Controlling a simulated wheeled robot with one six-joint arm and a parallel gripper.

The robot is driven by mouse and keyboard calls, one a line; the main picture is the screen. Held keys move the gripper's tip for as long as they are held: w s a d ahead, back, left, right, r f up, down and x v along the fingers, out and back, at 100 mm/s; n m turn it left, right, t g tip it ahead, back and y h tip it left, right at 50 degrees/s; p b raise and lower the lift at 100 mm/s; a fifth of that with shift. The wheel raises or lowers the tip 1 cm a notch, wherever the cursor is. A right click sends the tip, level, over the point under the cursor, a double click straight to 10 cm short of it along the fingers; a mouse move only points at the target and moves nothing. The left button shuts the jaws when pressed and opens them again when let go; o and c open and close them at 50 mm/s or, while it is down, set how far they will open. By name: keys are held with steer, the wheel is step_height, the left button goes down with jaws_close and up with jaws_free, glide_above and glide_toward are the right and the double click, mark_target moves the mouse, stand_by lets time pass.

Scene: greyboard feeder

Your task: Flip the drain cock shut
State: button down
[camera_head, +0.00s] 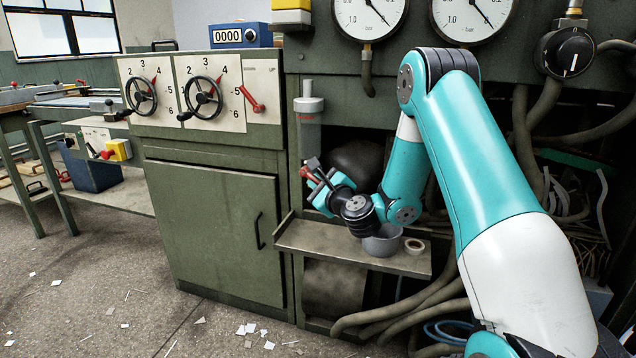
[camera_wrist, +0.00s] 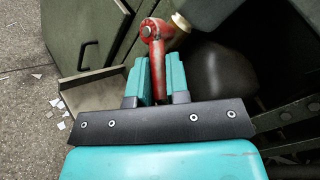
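The drain cock (camera_head: 307,174) is a small red lever under the pale cylindrical bowl (camera_head: 309,130) on the machine front. In the wrist view the red lever (camera_wrist: 157,48) runs from a round pivot at the top down between my fingers, beside a brass fitting (camera_wrist: 180,21). My gripper (camera_head: 322,185) is at the lever. In the wrist view the two teal fingers of my gripper (camera_wrist: 158,70) stand on either side of the lever. In the head view the fingers partly hide the lever.
A green cabinet (camera_head: 215,230) stands left. Handwheels (camera_head: 203,97) and a red lever on the panel (camera_head: 252,99) are above left. Hoses (camera_head: 530,140) hang at right.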

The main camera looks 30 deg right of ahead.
steer(key=shift+r+n+g+p, duration=0.3)
steer(key=shift+r+p, duration=0.35)
steer(key=shift+p, duration=1.45)
steer(key=r+n+g+p, duration=0.1)
steer(key=p, duration=0.8)
steer(key=shift+d+g, duration=0.1)
steer(key=shift+g, duration=0.3)
steer(key=shift+n+p, duration=0.3)
steer(key=shift+p, duration=0.65)
steer(key=p, duration=0.5)
steer(key=shift+r+g, duration=0.1)
steer(key=shift+g, duration=0.3)
steer(key=shift+f+n+p, duration=0.3)
steer(key=shift+f+p, duration=0.05)
steer(key=shift+p, duration=0.35)
steer(key=c, duration=1.1)
jaws_free()
steer(key=shift+s, duration=0.1)
